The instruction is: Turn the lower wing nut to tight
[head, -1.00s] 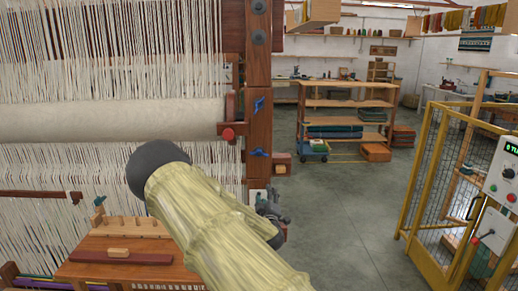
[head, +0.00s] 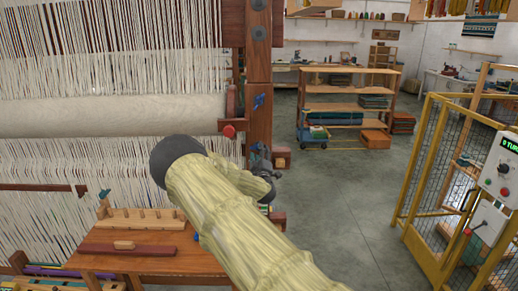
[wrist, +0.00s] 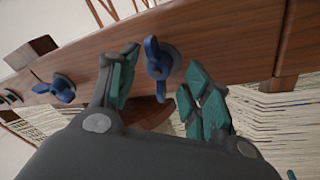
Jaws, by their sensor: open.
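The lower blue wing nut (wrist: 154,60) sits on its round dark washer on the wooden post (wrist: 235,40). Its wings lie across the post's length in the wrist view. My gripper (wrist: 162,78) is open, with one teal-padded finger on each side of this nut and a visible gap to both. The upper blue wing nut (wrist: 56,90) is farther left in the wrist view, its wings roughly along the post. It also shows in the head view (head: 258,101), above my dark gripper (head: 262,158). My gripper and arm hide the lower nut in the head view.
The loom's pale warp threads and cloth roll (head: 110,116) lie left of the post. A wooden bench (head: 150,262) stands at the lower left. A yellow mesh cage (head: 412,180) with a control box is at the right. The grey floor between is clear.

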